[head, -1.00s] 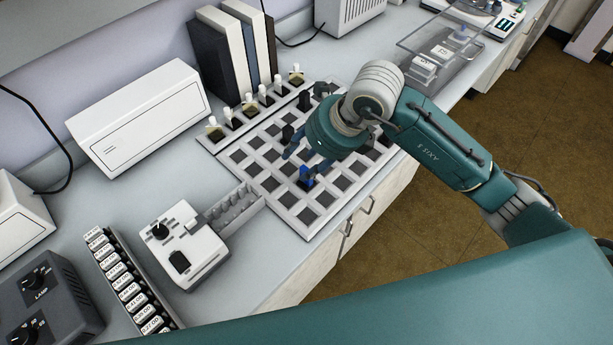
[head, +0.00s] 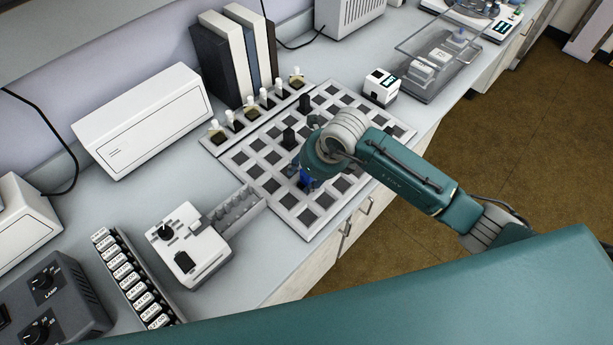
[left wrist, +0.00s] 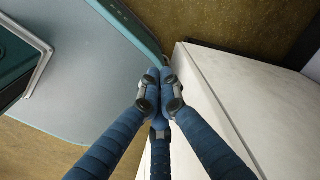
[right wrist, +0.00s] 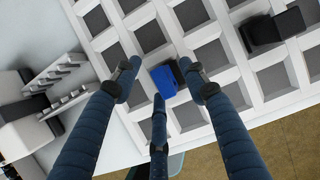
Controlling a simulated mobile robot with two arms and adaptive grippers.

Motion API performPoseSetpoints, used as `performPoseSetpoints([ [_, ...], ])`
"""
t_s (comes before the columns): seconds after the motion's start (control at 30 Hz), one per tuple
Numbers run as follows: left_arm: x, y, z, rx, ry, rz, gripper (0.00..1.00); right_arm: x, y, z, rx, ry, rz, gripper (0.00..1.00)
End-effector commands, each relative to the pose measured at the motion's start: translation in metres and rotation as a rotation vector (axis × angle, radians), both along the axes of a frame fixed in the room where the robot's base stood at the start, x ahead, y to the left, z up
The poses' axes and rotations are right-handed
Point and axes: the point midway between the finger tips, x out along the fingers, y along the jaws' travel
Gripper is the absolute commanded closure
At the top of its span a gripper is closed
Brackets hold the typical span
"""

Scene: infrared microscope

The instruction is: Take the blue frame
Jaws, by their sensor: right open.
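The blue frame (head: 305,177) stands in a cell of the white grid rack (head: 303,226). In the right wrist view the blue frame (right wrist: 164,82) shows between the fingertips, with a dark part beside it. My right gripper (head: 303,171) reaches down over it from the right. In the right wrist view my right gripper (right wrist: 163,78) is open, its fingers on either side of the frame; contact cannot be told. My left gripper (left wrist: 159,85) shows only in the left wrist view, its fingertips together with nothing seen between them.
Black pieces (head: 289,138) stand in other rack cells; one (right wrist: 268,32) is near in the right wrist view. A row of white-topped pieces (head: 248,105) lines the rack's back. A white device (head: 187,245) is at left, a white cube (head: 381,88) at back right.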

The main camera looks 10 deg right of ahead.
Motion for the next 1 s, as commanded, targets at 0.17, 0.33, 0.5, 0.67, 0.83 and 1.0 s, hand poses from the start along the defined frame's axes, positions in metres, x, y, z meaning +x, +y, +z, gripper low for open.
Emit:
performPoseSetpoints([
  [0.17,0.0,0.001,0.0,0.001,0.001,0.001,1.0,0.0,0.001,-0.002,0.0,-0.001,0.001,0.57],
  [0.33,0.0,0.001,0.0,0.001,0.001,0.001,1.0,0.0,0.001,-0.002,0.001,-0.001,0.001,0.79],
  [0.5,0.0,0.001,0.0,0.001,0.001,0.001,1.0,0.0,0.001,-0.002,0.001,-0.001,0.001,1.0],
  [0.67,-0.001,0.001,0.0,0.001,0.002,0.001,1.0,0.001,0.001,-0.001,0.001,-0.001,0.001,1.0],
  [0.83,-0.001,0.001,-0.001,0.001,0.002,0.001,1.0,0.001,0.001,0.002,0.001,-0.003,0.001,1.0],
  [1.0,-0.001,0.001,-0.004,0.001,0.002,0.0,1.0,0.002,0.001,0.017,0.003,-0.005,0.002,1.0],
])
